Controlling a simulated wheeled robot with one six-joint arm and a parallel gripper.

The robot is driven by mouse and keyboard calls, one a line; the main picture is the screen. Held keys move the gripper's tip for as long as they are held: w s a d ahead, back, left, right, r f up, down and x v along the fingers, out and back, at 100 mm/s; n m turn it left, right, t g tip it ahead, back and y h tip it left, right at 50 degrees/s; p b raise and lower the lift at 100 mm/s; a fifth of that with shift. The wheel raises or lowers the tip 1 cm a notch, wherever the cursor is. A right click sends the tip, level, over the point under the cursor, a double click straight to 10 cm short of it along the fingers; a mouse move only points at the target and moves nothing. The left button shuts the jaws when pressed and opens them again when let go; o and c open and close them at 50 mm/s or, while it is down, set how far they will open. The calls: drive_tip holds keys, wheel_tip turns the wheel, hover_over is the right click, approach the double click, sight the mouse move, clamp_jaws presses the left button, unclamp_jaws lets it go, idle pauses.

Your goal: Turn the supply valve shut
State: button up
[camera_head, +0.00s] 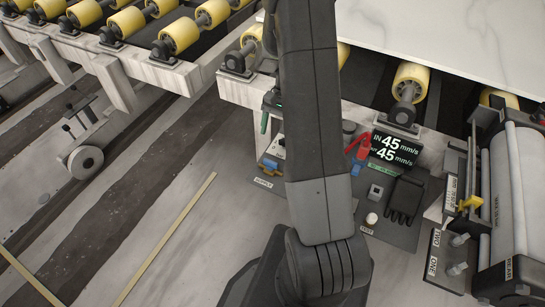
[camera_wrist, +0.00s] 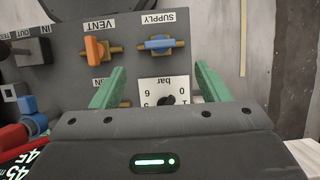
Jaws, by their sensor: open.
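The supply valve (camera_wrist: 160,44) is in the upper middle of the wrist view, below an upside-down SUPPLY label. Its blue handle lies roughly along its brass pipe. In the head view, the supply valve (camera_head: 270,163) shows small, left of my arm. My gripper (camera_wrist: 160,82) is open, its two green fingers spread apart and pointing toward the panel. The valve appears beyond the fingertips and between their lines, with nothing held. The gauge marked bar (camera_wrist: 163,92) shows between the fingers, its lower part hidden by my gripper body.
The orange-handled vent valve (camera_wrist: 96,50) sits left of the supply valve, its handle crosswise to its pipe. Blue and red fittings (camera_wrist: 32,118) stand at the left. In the head view, a speed display (camera_head: 395,149), black glove (camera_head: 404,198) and roller unit (camera_head: 515,190) lie right of my arm.

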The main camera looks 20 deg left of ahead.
sight(271, 161)
drive_tip(key=b+x, duration=0.1)
drive_tip(key=x, duration=0.9)
drive_tip(key=shift+f, duration=0.1)
drive_tip(key=c, duration=1)
